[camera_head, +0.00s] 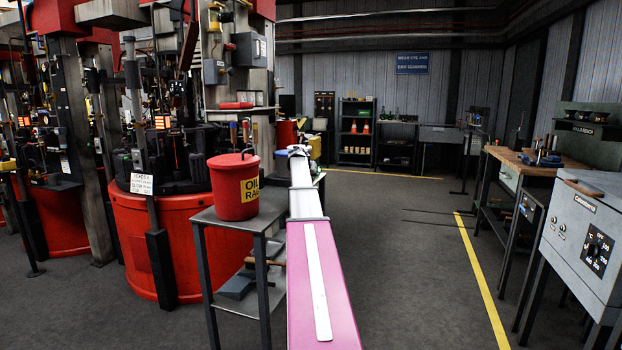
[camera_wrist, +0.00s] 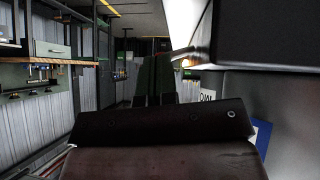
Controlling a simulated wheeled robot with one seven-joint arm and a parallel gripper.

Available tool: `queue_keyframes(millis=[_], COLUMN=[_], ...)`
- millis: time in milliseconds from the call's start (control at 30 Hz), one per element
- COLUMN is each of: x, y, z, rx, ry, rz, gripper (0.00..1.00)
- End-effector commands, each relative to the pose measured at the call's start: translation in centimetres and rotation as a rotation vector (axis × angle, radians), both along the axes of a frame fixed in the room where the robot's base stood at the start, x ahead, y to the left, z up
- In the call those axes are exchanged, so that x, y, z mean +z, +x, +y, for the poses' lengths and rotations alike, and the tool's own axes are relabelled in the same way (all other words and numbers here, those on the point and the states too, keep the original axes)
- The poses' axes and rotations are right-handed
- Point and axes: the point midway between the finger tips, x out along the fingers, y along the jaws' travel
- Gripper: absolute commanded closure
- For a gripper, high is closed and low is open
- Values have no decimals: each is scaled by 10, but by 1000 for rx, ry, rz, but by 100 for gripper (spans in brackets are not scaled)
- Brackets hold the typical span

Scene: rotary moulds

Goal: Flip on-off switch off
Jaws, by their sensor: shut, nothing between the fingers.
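No part is clearly marked as the on-off switch. A grey oven-like unit (camera_head: 590,235) at the right edge of the head view has a black dial (camera_head: 598,250) and small round controls (camera_head: 561,240) on its front; their settings are too small to tell. A grey control box (camera_head: 248,50) sits on the machine column at the upper left. My arm stretches straight ahead, and my gripper (camera_head: 298,150) is at its far end, small in the head view, beyond the red rag bin and well apart from the oven unit. In the wrist view my gripper (camera_wrist: 155,65) is shut and empty.
A red oil-rags bin (camera_head: 236,188) stands on a small metal table (camera_head: 232,218) just left of my arm. Red rotary machines (camera_head: 180,240) fill the left. A workbench (camera_head: 530,162) lines the right. The floor (camera_head: 415,260) between my arm and the yellow line is clear.

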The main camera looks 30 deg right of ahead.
Motion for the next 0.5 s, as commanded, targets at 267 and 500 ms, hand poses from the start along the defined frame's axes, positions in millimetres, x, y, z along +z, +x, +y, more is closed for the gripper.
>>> queue_keyframes(millis=[267,500], x=[-3,-9], y=[-3,-8], z=[-2,-5], rx=[0,-2], ry=[59,168], rz=[-69,-198], gripper=[100,100])
